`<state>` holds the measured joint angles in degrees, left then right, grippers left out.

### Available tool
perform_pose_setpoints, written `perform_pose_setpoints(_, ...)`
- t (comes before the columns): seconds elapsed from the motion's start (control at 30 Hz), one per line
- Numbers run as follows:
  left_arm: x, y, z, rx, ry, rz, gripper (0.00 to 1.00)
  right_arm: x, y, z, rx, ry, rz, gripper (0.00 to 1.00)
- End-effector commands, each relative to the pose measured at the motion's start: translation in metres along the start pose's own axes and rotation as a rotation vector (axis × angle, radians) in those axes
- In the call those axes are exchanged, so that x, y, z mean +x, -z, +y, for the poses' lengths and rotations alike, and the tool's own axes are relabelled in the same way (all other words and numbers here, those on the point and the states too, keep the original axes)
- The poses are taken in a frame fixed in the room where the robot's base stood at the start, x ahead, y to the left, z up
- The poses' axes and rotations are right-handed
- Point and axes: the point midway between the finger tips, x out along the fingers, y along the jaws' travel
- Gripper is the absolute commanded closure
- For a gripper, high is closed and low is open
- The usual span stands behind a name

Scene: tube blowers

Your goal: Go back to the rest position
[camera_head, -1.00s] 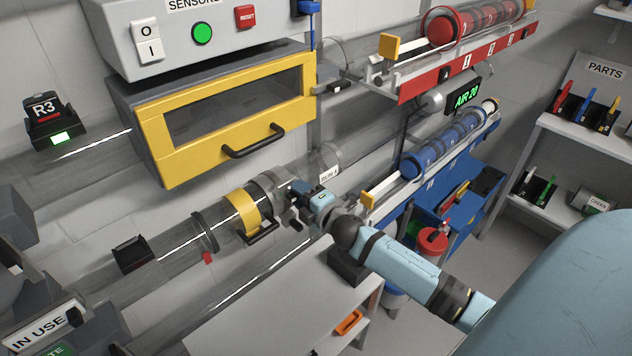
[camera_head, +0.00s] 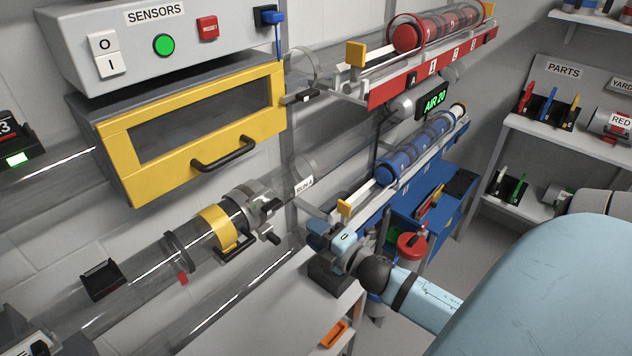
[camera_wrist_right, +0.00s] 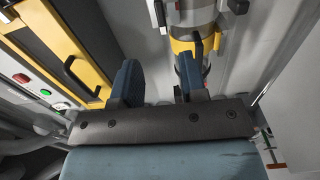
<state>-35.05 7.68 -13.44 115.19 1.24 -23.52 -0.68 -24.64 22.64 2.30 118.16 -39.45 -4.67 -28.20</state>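My right gripper (camera_head: 311,238) is off the tube, in the air to the right of the clamp and above the grey bench. In the right wrist view the two dark blue fingers (camera_wrist_right: 160,82) stand apart with nothing between them. The clear tube (camera_head: 140,262) runs along the wall with a yellow band (camera_head: 216,230) and a grey metal clamp (camera_head: 262,207) around it. The tube and yellow band also show beyond the fingertips in the right wrist view. My left gripper is not in view.
The grey bench (camera_head: 285,312) with an orange-handled drawer is below. The yellow-framed cabinet (camera_head: 190,135) and sensors box (camera_head: 160,45) are at upper left. The blue rack (camera_head: 425,165), red rack (camera_head: 430,65) and red canister (camera_head: 411,245) are to the right, with parts shelves beyond.

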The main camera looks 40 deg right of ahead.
Motion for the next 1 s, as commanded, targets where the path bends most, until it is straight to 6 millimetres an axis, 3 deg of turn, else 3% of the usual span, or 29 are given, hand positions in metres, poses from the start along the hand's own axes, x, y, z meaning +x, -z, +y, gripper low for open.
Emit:
perform_pose_setpoints(0.37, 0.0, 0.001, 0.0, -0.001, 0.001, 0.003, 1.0, 0.0, 0.0, 0.0, 0.001, 0.001, 0.0, 0.61)
perform_pose_setpoints(0.47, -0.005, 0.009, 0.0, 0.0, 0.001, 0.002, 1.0, -0.004, 0.007, -0.002, 0.074, 0.028, -0.008, 0.61)
perform_pose_setpoints(0.57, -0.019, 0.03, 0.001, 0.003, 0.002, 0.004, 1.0, -0.021, 0.031, -0.013, 0.321, 0.12, -0.039, 0.61)
perform_pose_setpoints(0.73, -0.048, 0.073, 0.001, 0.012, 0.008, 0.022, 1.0, -0.071, 0.11, -0.047, 0.94, 0.367, -0.158, 0.61)
perform_pose_setpoints(0.9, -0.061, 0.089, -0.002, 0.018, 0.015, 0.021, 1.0, -0.11, 0.173, -0.064, 1.336, 0.542, -0.268, 0.61)
perform_pose_setpoints(1.0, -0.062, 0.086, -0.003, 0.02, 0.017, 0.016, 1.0, -0.121, 0.191, -0.069, 1.438, 0.589, -0.302, 0.61)
